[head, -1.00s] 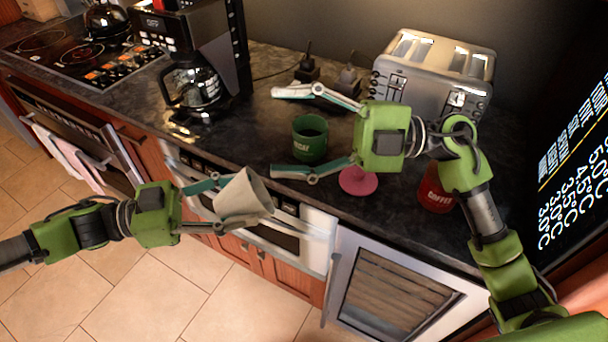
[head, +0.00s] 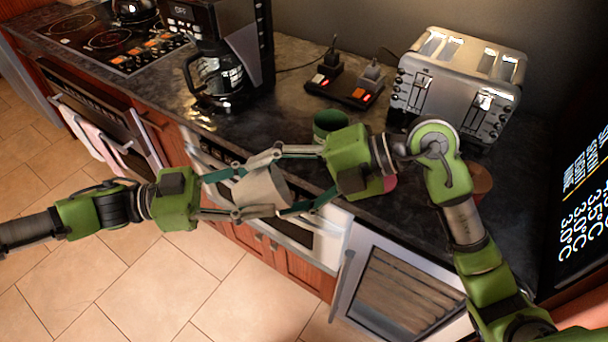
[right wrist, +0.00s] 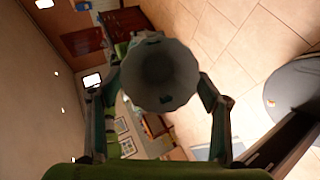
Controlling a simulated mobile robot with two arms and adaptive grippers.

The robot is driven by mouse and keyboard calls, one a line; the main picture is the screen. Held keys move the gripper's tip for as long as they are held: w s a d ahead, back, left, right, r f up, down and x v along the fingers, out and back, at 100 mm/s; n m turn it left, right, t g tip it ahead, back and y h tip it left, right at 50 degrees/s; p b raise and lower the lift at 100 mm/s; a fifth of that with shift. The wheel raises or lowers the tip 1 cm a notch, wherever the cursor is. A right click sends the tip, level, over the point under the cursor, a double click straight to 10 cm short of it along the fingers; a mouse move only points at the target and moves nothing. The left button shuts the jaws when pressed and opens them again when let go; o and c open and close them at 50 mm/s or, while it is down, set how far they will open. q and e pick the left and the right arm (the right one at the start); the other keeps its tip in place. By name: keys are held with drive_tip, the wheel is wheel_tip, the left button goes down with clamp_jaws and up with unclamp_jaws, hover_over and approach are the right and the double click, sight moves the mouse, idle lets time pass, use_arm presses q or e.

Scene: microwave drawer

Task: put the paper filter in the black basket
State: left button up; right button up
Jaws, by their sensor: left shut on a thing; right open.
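The pale paper filter (head: 262,188) is held in front of the counter edge by my left gripper (head: 242,191), which is shut on it. My right gripper (head: 277,182) is open, its fingers reaching from the right to either side of the filter. In the right wrist view the filter's round open mouth (right wrist: 158,78) faces the camera between the spread right fingers (right wrist: 160,92). Whether those fingers touch it I cannot tell. I cannot make out a separate black basket; the black coffee maker (head: 232,40) with its glass carafe (head: 215,78) stands at the back.
A green mug (head: 330,122), a partly hidden pink item (head: 390,185) and a reddish canister (head: 479,180) are close behind my right arm. A toaster (head: 458,85) and a power strip (head: 345,90) stand at the back.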

sight(261, 192)
drive_tip(key=shift+x, duration=1.7)
drive_tip(key=c, duration=1.2)
use_arm(q)
drive_tip(key=o, duration=0.8)
drive_tip(key=shift+c, duration=0.2)
use_arm(e)
drive_tip(key=shift+c, duration=0.6)
drive_tip(key=shift+c, duration=0.2)
